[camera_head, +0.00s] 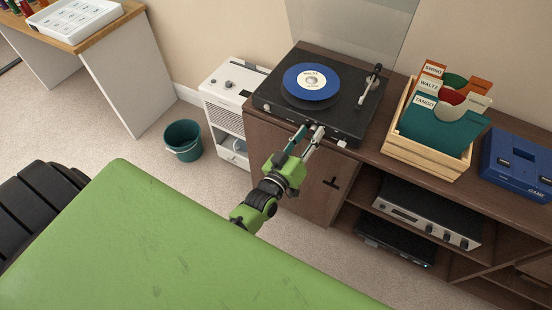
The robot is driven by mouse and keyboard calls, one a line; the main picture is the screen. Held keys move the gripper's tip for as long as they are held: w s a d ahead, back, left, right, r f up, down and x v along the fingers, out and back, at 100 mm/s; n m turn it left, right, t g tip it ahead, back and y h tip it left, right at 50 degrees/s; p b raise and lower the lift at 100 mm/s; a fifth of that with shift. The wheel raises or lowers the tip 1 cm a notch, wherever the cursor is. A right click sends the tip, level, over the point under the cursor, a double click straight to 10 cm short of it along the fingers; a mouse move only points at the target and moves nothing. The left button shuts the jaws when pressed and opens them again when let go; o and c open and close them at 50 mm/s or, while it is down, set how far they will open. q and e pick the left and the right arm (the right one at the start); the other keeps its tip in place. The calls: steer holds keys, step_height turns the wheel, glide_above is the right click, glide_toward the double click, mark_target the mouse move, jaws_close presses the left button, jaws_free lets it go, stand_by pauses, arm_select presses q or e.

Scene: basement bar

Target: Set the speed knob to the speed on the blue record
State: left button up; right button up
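The turntable (266,95) sits on the dark wooden cabinet, with its black body and tonearm (369,84) at the right. The blue record (296,84) lies flat on its platter, with a pale centre label whose print is too small to read. My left gripper (311,128) is at the turntable's front edge, fingers pointing at it. Its two fingers show a gap, but I cannot tell whether anything is between them. The speed knob cannot be made out; the gripper may cover it. A small light piece (342,143) shows at the front right corner. My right gripper is not in view.
A wooden crate (424,154) of labelled record sleeves stands right of the turntable, then a blue case (517,168). A white appliance (225,90) stands left, with a green bin (183,141) on the floor. An amplifier (427,213) is on the shelf below.

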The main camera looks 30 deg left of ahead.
arm_select(q)
steer(key=m, duration=0.3)
steer(key=shift+m, duration=0.3)
steer(key=s+b, duration=0.2)
steer(key=s, duration=1.2)
steer(key=s+f+m+g+p, duration=0.1)
steer(key=s+f+g, duration=0.3)
steer(key=f, duration=0.9)
steer(key=s+d+f+g+p, duration=0.1)
steer(key=s+f+g, duration=0.2)
steer(key=f, duration=1)
steer(key=shift+s+m+g, duration=0.4)
steer(key=shift+s, duration=0.35)
steer(key=s+a+f+m+g, duration=0.1)
steer(key=s+f+g, duration=0.3)
steer(key=s+f, duration=0.5)
steer(key=s+a+f+m+g+y, duration=0.1)
steer(key=s+a+f+g, duration=0.3)
steer(key=s+f, duration=0.6)
steer(key=s+g, duration=0.1)
steer(key=s, duration=0.7)
steer(key=shift+a+f, duration=0.25)
steer(key=shift+a, duration=0.1)
